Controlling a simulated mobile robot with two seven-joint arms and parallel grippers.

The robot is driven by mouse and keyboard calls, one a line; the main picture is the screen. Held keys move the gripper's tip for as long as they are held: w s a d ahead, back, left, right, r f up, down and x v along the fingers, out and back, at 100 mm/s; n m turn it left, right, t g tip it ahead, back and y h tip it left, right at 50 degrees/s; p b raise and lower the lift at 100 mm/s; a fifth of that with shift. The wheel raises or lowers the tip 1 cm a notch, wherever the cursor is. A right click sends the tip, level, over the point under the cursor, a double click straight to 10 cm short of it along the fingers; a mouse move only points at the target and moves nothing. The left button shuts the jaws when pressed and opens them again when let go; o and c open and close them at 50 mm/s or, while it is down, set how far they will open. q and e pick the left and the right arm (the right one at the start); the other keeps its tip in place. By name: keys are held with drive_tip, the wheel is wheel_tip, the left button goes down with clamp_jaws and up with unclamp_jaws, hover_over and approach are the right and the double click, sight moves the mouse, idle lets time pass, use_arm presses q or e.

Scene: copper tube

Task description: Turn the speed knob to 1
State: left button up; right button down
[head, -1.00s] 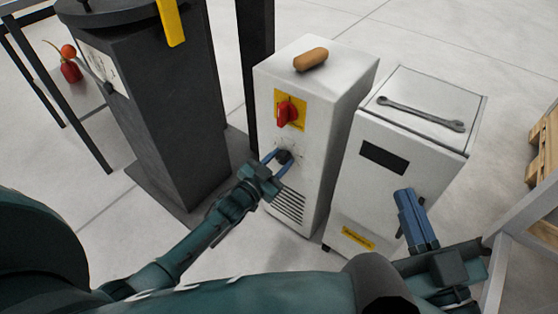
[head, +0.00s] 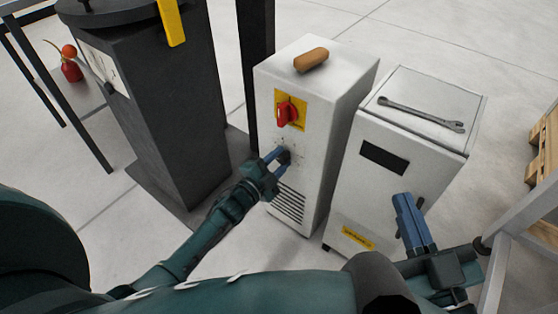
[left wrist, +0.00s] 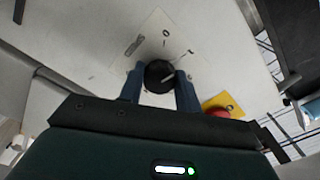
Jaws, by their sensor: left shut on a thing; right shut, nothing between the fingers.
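The speed knob is a round black dial (left wrist: 159,76) with a pale pointer line, on the white front panel of a cabinet. Marks, among them a 0, show on the panel around it in the left wrist view. In the head view the knob (head: 284,157) is partly covered by my fingers. My left gripper (head: 274,160) is shut on the knob, one finger on each side; its fingers also show in the left wrist view (left wrist: 160,88). My right gripper (head: 408,196) is shut and empty, in front of the right white cabinet.
A red rotary switch (head: 287,113) on a yellow plate sits above the knob. A bread-like brown object (head: 311,59) lies on the left cabinet (head: 345,75). A wrench (head: 420,114) lies on the right cabinet (head: 440,85). A dark grey machine (head: 165,95) stands at left.

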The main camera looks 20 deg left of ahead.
use_arm(q)
drive_tip(key=shift+m, duration=0.6)
use_arm(e)
drive_tip(key=shift+r, duration=0.3)
use_arm(q)
drive_tip(key=o, duration=1)
drive_tip(key=shift+c, duration=0.2)
use_arm(e)
drive_tip(key=shift+f, duration=0.1)
use_arm(q)
drive_tip(key=p+v, duration=0.4)
drive_tip(key=v, duration=0.9)
use_arm(e)
drive_tip(key=shift+d+f+n+h, duration=0.15)
drive_tip(key=shift+d+n+h, duration=0.25)
drive_tip(key=shift+d, duration=0.05)
use_arm(q)
drive_tip(key=shift+s, duration=0.1)
use_arm(e)
drive_tip(key=shift+a, duration=0.1)
